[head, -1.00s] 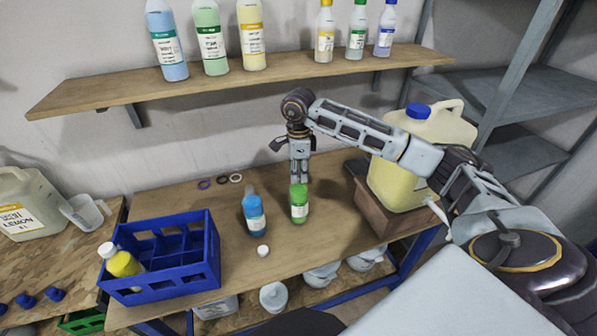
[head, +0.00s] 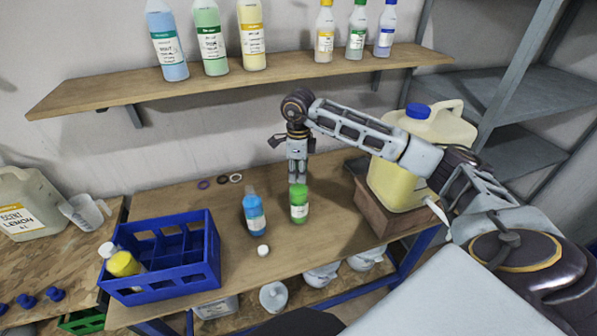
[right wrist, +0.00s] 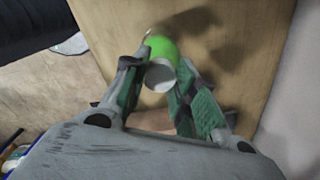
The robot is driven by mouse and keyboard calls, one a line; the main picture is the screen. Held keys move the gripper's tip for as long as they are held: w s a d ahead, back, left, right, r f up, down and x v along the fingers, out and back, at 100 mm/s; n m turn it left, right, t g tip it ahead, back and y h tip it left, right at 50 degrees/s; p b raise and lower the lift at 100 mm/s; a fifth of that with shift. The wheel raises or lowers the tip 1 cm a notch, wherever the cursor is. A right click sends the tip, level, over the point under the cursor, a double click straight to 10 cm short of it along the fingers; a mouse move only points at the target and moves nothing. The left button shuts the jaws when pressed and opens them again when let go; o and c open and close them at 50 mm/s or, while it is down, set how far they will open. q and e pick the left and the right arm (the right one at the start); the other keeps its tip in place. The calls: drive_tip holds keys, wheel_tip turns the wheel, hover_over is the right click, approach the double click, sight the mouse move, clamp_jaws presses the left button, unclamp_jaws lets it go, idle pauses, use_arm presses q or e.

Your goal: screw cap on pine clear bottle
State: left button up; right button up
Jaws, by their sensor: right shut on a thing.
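The green bottle (head: 299,206), which I take for the pine clear one, stands upright on the table; its label is too small to read. My right gripper (head: 298,181) points down right over its top. In the right wrist view, the fingers (right wrist: 160,83) are shut on a white cap (right wrist: 159,76), with the green bottle (right wrist: 163,47) just beyond it. The cap is at the bottle's mouth, but I cannot tell whether it is seated on the neck. My left gripper is not in view.
A blue bottle (head: 254,214) stands close left of the green one, with a loose white cap (head: 263,250) in front. A blue crate (head: 190,281) holds a yellow bottle (head: 123,264). A large jug (head: 392,180) stands at right.

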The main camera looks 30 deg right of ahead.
drive_tip(key=shift+m, duration=2.2)
drive_tip(key=o, duration=0.4)
drive_tip(key=shift+r, duration=0.1)
drive_tip(key=shift+n, duration=0.3)
drive_tip(key=shift+n+b, duration=0.55)
drive_tip(key=shift+n, duration=0.85)
drive_tip(key=shift+w+n+b, duration=0.1)
drive_tip(key=shift+n+b, duration=0.25)
drive_tip(key=shift+n, duration=0.85)
